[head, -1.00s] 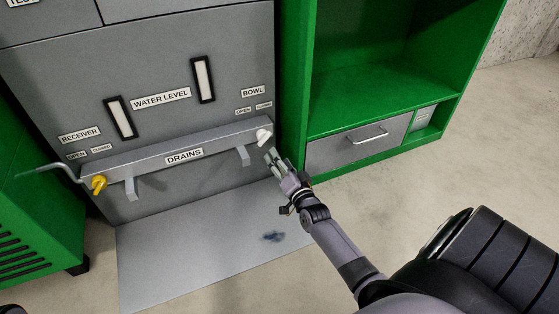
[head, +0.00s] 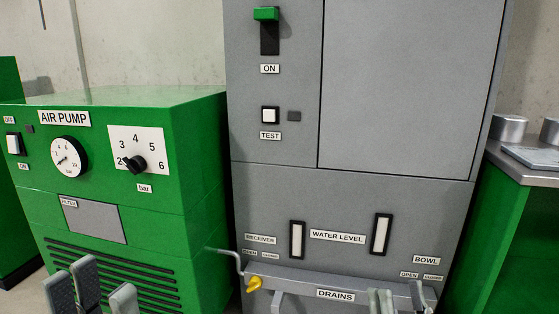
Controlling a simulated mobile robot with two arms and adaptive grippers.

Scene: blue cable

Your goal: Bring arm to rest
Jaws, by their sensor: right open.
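My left gripper (head: 104,290) shows at the bottom left edge, in front of the green air pump cabinet (head: 205,200). Its grey fingers point up and stand apart, with nothing between them. My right gripper (head: 398,299) shows at the bottom edge, in front of the right end of the drains bar (head: 300,281). Its fingers are apart and open, and I see nothing held. Both grippers are cut off by the frame, and the arms behind them are out of view. The white drain knob is not visible.
The grey machine panel (head: 275,190) stands in the middle, with a green switch (head: 266,14) and two water level windows. A yellow valve (head: 254,284) and a bent pipe (head: 228,252) sit at the bar's left end. A counter (head: 529,174) is at right.

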